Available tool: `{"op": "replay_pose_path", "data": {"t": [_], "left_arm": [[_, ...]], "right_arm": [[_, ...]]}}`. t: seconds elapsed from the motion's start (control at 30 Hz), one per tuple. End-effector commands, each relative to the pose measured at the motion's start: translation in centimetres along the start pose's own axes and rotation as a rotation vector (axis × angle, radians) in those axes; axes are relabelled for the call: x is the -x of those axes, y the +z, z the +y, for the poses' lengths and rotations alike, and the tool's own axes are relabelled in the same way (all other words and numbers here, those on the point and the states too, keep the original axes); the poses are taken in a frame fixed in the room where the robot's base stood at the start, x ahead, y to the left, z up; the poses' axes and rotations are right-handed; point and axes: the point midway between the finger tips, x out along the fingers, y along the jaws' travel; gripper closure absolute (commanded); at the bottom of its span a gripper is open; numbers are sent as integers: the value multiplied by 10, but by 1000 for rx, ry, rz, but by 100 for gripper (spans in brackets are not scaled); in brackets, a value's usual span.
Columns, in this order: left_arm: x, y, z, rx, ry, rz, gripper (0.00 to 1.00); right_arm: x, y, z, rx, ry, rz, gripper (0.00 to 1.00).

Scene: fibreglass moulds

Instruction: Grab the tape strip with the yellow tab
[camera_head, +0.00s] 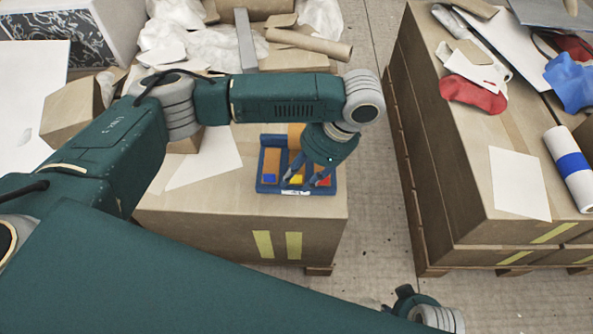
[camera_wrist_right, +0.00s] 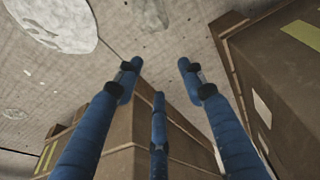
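A small blue tray (camera_head: 259,187) sits on the near edge of a cardboard-covered box and holds tan-orange strips side by side. The left strip has a blue tab (camera_head: 270,180), the middle one a yellow tab (camera_head: 296,180), and a red tab (camera_head: 323,182) shows at the right. My left gripper (camera_head: 307,178) points down over the tray, its fingers spread around the yellow-tab side. It hides much of the middle and right strips; contact cannot be told. My right gripper (camera_wrist_right: 158,80) is open and empty in the right wrist view; it shows partly low in the head view (camera_head: 405,298).
The box (camera_head: 180,215) has a white sheet (camera_head: 205,160) left of the tray. Cardboard tubes and crumpled white material (camera_head: 180,40) lie behind. A tall brown stack (camera_head: 450,160) with cloths and a roll stands right, across a floor gap (camera_head: 375,190).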

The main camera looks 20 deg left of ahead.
Motion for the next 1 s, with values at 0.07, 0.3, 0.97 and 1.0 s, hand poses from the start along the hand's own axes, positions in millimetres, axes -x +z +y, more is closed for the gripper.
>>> {"op": "replay_pose_path", "data": {"t": [0.07, 0.3, 0.97, 1.0], "left_arm": [[-5, 1, 0, 2, 0, -5, 64], [-4, 1, -1, 4, -1, -6, 81], [8, 4, 0, 1, 1, -3, 97], [12, 6, 0, 1, 1, -2, 97]], "right_arm": [[0, 0, 0, 0, 1, -1, 60], [0, 0, 0, 0, 0, -1, 60], [-8, 4, 0, 1, 0, -6, 60], [-15, 9, 0, 1, -1, -15, 60]]}}
